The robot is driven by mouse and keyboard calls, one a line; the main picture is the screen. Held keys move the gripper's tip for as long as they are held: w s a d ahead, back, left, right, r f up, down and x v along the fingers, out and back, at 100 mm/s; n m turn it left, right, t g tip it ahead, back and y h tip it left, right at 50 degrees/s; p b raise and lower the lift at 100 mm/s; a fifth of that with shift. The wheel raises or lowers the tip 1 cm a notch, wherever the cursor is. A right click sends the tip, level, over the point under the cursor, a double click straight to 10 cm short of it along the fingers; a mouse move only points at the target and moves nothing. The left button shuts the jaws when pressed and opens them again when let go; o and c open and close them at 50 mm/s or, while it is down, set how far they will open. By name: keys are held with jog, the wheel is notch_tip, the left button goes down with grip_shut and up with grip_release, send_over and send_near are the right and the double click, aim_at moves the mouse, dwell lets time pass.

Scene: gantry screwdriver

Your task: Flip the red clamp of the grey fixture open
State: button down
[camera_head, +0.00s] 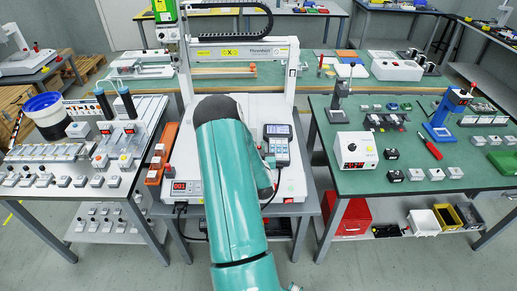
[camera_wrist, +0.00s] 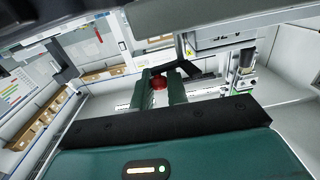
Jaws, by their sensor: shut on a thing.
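In the wrist view, the red tip of the clamp (camera_wrist: 159,84) shows between the two green fingers of my gripper (camera_wrist: 161,88). My gripper is shut on it. A dark bar lies just beyond the fingertips, and I cannot tell whether it belongs to the clamp. In the head view, my teal arm covers the middle of the gantry station, so my gripper, the clamp and the grey fixture are hidden there. I cannot make out the fixture's body in the wrist view.
The white gantry frame (camera_head: 291,70) rises over the station. A handheld controller (camera_head: 277,145) stands right of my arm, and an orange bin strip (camera_head: 160,153) lies to the left. Side benches hold small parts on the left and a white counter box (camera_head: 356,149) on the right.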

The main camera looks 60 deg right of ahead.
jog(key=shift+w+d+n+t+y, duration=0.1)
jog(key=shift+d+n+t+y, duration=0.05)
jog(key=shift+n+t+y, duration=0.6)
jog(key=shift+d+n+t+y, duration=0.15)
jog(key=shift+n+t+y, duration=0.35)
jog(key=shift+t, duration=0.35)
jog(key=c, duration=1.5)
grip_release()
jog(key=shift+o, duration=0.2)
jog(key=v, duration=1.3)
jog(key=shift+s+a, duration=0.2)
jog(key=shift+s, duration=0.15)
